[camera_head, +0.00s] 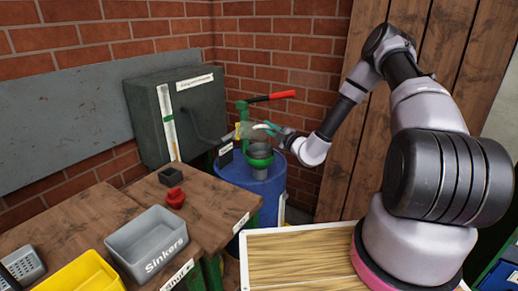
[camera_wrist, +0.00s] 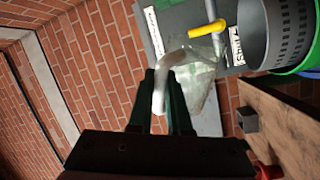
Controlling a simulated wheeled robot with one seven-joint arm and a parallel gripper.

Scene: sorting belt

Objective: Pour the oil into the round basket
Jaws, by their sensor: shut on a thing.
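My gripper (camera_head: 274,130) is shut on the handle of a clear jug (camera_head: 247,131), which it holds above the blue barrel. In the wrist view, my gripper's dark green fingers (camera_wrist: 175,100) are on the pale handle of the jug (camera_wrist: 203,85). The jug looks tilted in that view. I cannot make out the oil in it. The round basket (camera_head: 260,150), a grey perforated cylinder with a green ring, sits on top of the barrel, just below the jug. In the wrist view the basket (camera_wrist: 278,35) is to the right of the jug, apart from it.
The blue barrel (camera_head: 262,184) stands by a brick corner. A green stand (camera_head: 242,108) with a red-gripped lever (camera_head: 270,97) rises behind the jug. A dark green wall box (camera_head: 186,112) is to the left. The wooden table (camera_head: 90,219) holds a grey "Sinkers" bin (camera_head: 146,233).

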